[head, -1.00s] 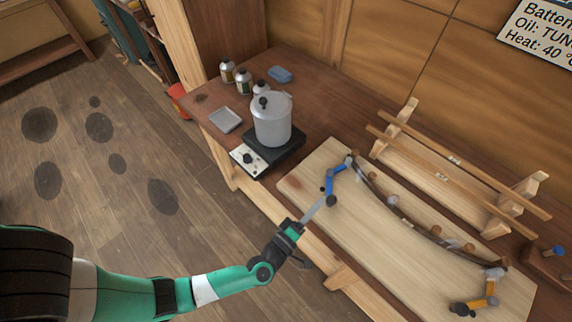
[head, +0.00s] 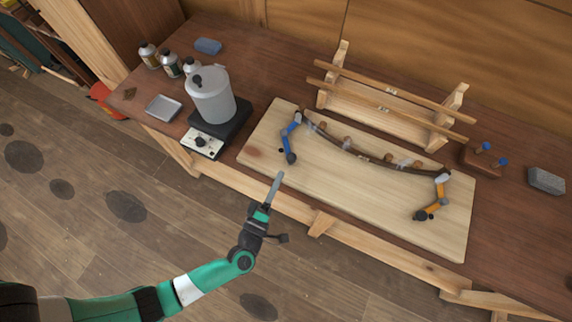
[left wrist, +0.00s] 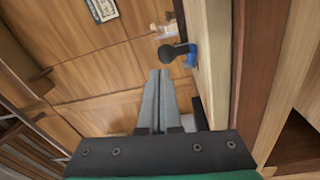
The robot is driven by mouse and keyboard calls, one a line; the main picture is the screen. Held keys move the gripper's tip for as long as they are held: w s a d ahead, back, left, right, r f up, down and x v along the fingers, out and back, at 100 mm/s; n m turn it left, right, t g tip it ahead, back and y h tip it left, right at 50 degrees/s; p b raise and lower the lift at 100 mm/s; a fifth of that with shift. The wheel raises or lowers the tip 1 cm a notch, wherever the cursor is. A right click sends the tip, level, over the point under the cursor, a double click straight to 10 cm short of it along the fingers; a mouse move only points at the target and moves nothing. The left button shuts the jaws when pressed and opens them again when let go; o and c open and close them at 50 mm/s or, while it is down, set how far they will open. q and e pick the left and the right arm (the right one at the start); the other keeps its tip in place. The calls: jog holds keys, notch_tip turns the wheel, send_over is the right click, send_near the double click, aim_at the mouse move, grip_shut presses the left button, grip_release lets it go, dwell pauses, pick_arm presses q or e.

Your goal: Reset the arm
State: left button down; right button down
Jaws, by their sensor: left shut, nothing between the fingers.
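My left gripper (head: 277,186) is shut and empty in front of the workbench's front edge, apart from the board. In the left wrist view its two long grey fingers (left wrist: 157,100) lie together. A blue clamp (head: 290,140) stands at the left end of the pale wooden board (head: 350,205); it also shows in the left wrist view (left wrist: 190,56). An orange clamp (head: 437,198) stands at the right end. A dark curved batten (head: 370,159) runs between the clamps along several pegs. My right gripper is not in view.
A lidded grey pot (head: 211,97) stands on a hot plate (head: 205,143) at the left, with bottles (head: 171,64) and a tray (head: 164,108) near it. A wooden rack (head: 340,97) holds battens behind the board. Open floor (head: 190,240) lies in front of the bench.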

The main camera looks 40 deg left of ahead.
pick_arm(q)
jog(key=d, duration=0.1)
jog(key=s+d, duration=0.1)
jog(key=d, duration=0.3)
jog(key=shift+s+d+f, duration=0.1)
jog(key=shift+s+f, duration=0.2)
jog(key=shift+s, duration=0.05)
